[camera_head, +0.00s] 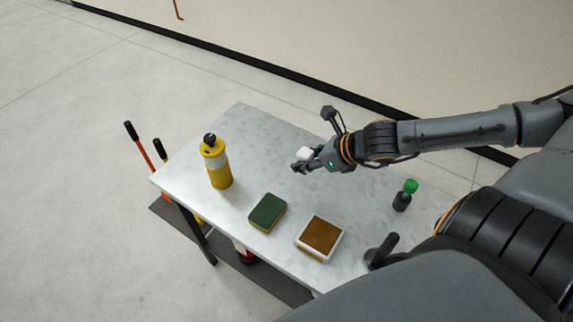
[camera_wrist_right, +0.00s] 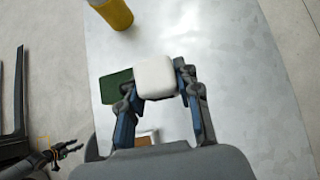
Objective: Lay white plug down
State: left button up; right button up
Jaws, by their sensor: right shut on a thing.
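The white plug (camera_head: 305,154) is a rounded white block. My right gripper (camera_head: 303,163) is shut on it and holds it above the far part of the table. In the right wrist view the plug (camera_wrist_right: 155,76) sits between the two fingers, its smooth face toward the camera. A gap to the table surface seems to show, but its height is hard to judge. My left gripper (camera_wrist_right: 72,148) shows small at the lower left of the right wrist view, its fingers apart and nothing between them. It is not seen in the head view.
On the grey table (camera_head: 290,190) stand a yellow bottle (camera_head: 218,165), a green sponge (camera_head: 267,212), a white box with a brown top (camera_head: 321,238) and a dark bottle with a green cap (camera_head: 404,195). The table between the yellow bottle and my right gripper is clear.

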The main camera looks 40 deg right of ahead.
jog(key=w+f+b, duration=0.1)
jog(key=w+f, duration=0.2)
jog(key=w, duration=0.1)
jog(key=w+f+b, duration=0.2)
jog(key=w+f, duration=0.2)
jog(key=shift+w+f, duration=0.15)
jog(key=shift+f, duration=0.05)
notch_tip(320, 180, down, 3)
pick_arm(q)
notch_tip(320, 180, down, 4)
jog(key=shift+r, duration=0.1)
pick_arm(e)
jog(key=shift+f, duration=0.2)
jog(key=o, duration=1.2)
jog(key=shift+c, duration=0.2)
pick_arm(q)
jog(key=shift+f, duration=0.2)
